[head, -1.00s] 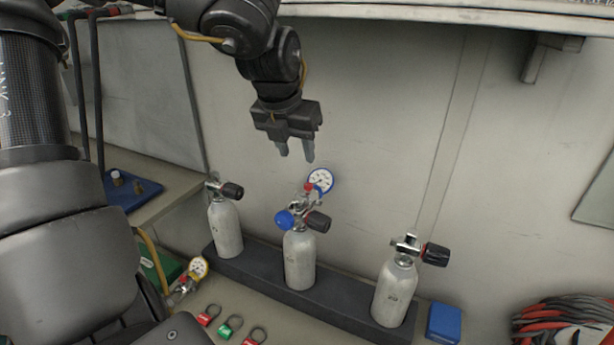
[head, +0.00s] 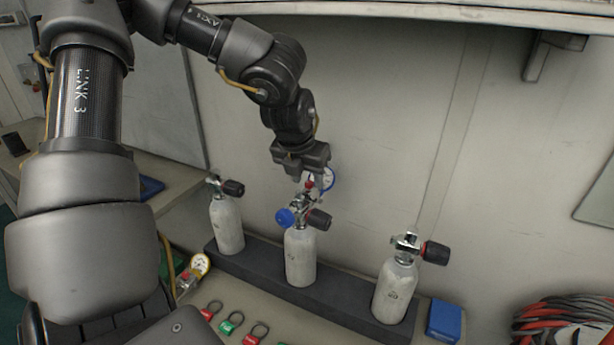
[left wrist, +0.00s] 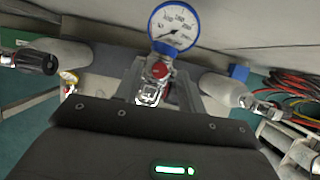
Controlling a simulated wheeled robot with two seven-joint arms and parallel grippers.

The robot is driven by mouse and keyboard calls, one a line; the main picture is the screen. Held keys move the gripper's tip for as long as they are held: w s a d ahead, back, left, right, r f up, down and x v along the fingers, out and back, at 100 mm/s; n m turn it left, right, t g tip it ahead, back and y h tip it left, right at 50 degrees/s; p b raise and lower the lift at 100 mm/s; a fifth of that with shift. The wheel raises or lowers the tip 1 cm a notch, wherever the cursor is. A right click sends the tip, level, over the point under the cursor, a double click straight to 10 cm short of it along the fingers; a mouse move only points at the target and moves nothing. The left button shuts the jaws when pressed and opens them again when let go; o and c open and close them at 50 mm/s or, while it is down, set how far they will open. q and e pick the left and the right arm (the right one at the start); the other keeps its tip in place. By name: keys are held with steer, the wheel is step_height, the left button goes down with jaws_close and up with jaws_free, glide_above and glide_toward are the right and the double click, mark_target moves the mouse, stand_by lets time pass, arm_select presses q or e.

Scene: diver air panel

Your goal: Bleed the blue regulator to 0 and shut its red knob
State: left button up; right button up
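The blue regulator, with a round blue cap (head: 285,218), sits on the middle grey cylinder (head: 300,261), beside a black valve knob (head: 319,220). Its blue-rimmed gauge (head: 329,178) is partly hidden by my gripper in the head view. In the left wrist view the gauge (left wrist: 174,27) faces me, its needle pointing lower left; the exact reading is too small to tell. The red knob (left wrist: 159,71) lies just below the gauge there. My left gripper (head: 306,182) points down over it, open, with a finger on each side; contact cannot be told. My right gripper is out of view.
Cylinders stand left (head: 227,228) and right (head: 396,290) in a dark rack (head: 258,273). A yellow-rimmed gauge (head: 200,264), several tagged rings (head: 232,322) and a blue box (head: 443,321) lie around it. Red and black hoses (head: 563,322) are at right. The wall is close behind.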

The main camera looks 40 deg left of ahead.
arm_select(q)
jaws_close()
